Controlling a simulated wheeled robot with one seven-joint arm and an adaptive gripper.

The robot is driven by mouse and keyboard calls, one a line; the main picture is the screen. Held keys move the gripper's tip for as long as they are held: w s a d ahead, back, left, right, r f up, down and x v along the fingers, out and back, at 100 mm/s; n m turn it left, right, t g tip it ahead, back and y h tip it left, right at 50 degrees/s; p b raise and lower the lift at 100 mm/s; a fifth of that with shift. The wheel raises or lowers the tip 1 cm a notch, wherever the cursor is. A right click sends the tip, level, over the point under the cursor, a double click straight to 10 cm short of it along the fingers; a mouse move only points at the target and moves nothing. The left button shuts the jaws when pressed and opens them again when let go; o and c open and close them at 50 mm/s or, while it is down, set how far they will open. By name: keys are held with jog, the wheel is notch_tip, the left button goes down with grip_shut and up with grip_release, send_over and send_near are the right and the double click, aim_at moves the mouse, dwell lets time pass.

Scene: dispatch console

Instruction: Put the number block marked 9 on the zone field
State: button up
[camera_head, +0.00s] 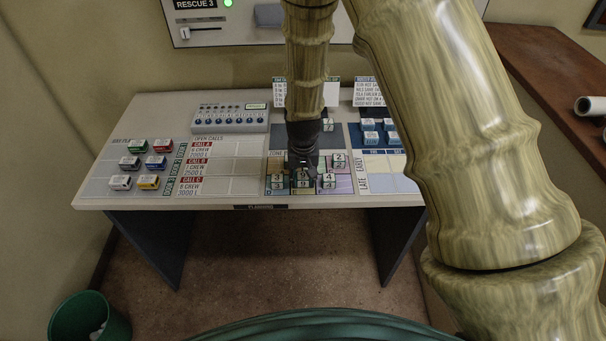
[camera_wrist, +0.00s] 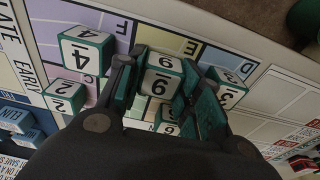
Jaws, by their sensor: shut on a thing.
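The number block marked 9 (camera_wrist: 160,84) is white with green edges. My gripper (camera_wrist: 163,70) is shut on it, one finger on each side. In the head view, my gripper (camera_head: 303,163) points down over the zone field (camera_head: 345,187), a coloured grid with lettered cells at the console's front. The 9 block (camera_head: 303,176) is at the field's front middle, by the yellow E cell (camera_wrist: 178,42). I cannot tell whether its underside touches the field. Blocks marked 3 (camera_wrist: 229,90), 4 (camera_wrist: 84,50) and 2 (camera_wrist: 65,94) stand around it. A 6 block (camera_wrist: 167,124) is partly hidden.
Coloured crew blocks (camera_head: 140,162) sit on the console's left. Blue blocks (camera_head: 371,131) stand at the back right. A switch panel (camera_head: 229,120) is at the back. The 3 block is close beside my gripper. A green bin (camera_head: 88,320) stands on the floor.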

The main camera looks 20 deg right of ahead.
aim_at(303, 179)
jog(key=shift+f, duration=0.15)
jog(key=shift+f, duration=0.15)
jog(key=o, duration=0.9)
notch_tip(303, 179, up, 12)
jog(key=s+b, duration=0.1)
jog(key=b, duration=0.2)
jog(key=shift+s+a, duration=0.2)
jog(key=shift+s, duration=0.05)
dwell(0.3)
